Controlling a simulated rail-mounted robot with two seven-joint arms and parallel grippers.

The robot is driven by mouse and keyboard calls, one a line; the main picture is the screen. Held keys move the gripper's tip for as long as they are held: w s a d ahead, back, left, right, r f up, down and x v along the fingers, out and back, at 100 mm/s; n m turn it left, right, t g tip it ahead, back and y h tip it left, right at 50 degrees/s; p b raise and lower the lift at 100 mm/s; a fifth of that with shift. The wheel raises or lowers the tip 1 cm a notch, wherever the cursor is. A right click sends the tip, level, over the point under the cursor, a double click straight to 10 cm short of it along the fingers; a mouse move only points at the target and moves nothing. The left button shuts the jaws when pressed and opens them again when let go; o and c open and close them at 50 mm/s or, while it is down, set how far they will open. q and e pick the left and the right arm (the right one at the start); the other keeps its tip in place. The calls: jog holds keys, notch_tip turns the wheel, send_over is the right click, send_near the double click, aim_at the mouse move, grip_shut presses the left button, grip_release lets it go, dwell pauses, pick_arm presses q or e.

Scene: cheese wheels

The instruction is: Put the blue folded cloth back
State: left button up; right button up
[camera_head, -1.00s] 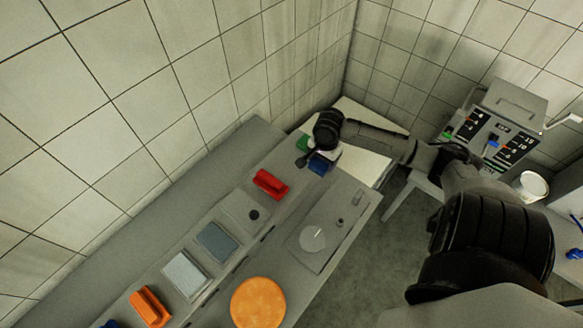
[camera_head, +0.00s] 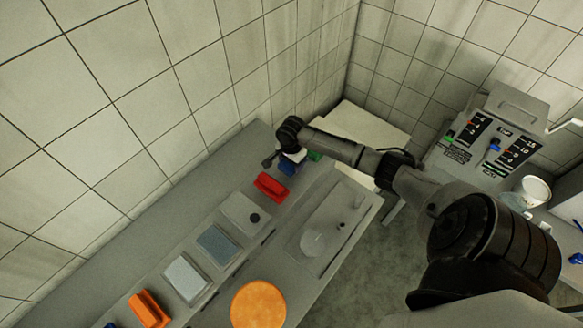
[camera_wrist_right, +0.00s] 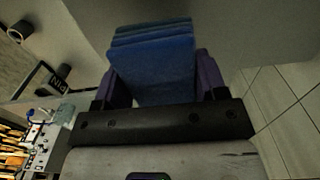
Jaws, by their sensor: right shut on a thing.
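The blue folded cloth (camera_head: 287,168) is between the fingers of my right gripper (camera_head: 289,159), above the far part of the grey counter. In the right wrist view the cloth (camera_wrist_right: 155,55) shows as stacked blue layers. The purple fingers of the right gripper (camera_wrist_right: 158,82) press on its two sides. Whether the cloth touches anything below cannot be told. My left gripper is not in view.
A red block (camera_head: 271,187) and a partly hidden green thing (camera_head: 314,155) are near the gripper. A blue-grey pad (camera_head: 216,243), pale pad (camera_head: 185,278) and orange block (camera_head: 149,309) line the counter. An orange cheese wheel (camera_head: 258,303) lies in front.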

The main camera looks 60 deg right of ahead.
aim_at(291, 167)
notch_tip(291, 167, down, 3)
jog(key=shift+f, duration=0.3)
jog(key=shift+f, duration=0.15)
jog(key=o, duration=0.9)
jog(key=shift+c, duration=0.2)
notch_tip(291, 167, up, 11)
jog(key=shift+f, duration=0.15)
jog(key=shift+r, duration=0.8)
